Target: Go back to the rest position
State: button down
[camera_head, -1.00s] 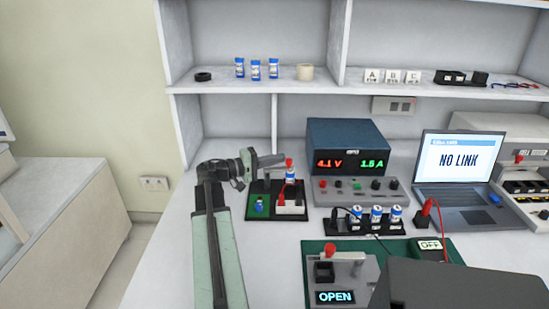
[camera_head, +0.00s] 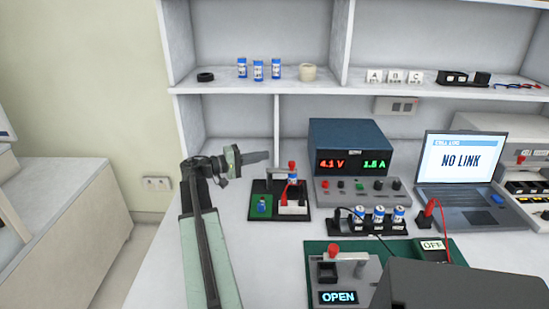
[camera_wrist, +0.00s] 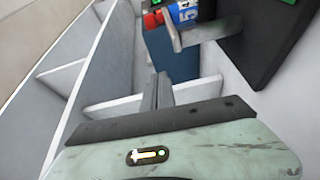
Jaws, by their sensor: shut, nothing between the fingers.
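My gripper (camera_head: 262,157) is in the head view, left of the middle, raised above the bench in front of the back shelf. Its fingers point right, toward a black stand (camera_head: 262,187) with a green patch and a blue cell on it. In the wrist view my gripper's fingers (camera_wrist: 158,84) lie close together, with nothing between them. A blue cell with a red end (camera_wrist: 180,13) shows near the top of the wrist view, beyond the fingertips. It is apart from them.
A power supply (camera_head: 350,147) reads 4.1 V and 1.5 A. A rack of cells (camera_head: 366,228), a laptop (camera_head: 461,170) reading NO LINK and a fixture (camera_head: 345,283) reading OPEN stand to the right. Shelves (camera_head: 250,90) stand behind. Bare bench (camera_head: 160,255) lies left of my arm.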

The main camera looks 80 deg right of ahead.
jog(key=shift+w+d+v, duration=0.15)
jog(key=shift+d+v, duration=0.05)
jog(key=shift+v, duration=0.95)
jog(key=shift+w+d+v, duration=0.1)
jog(key=shift+d+v, duration=0.05)
jog(key=shift+v, duration=1.05)
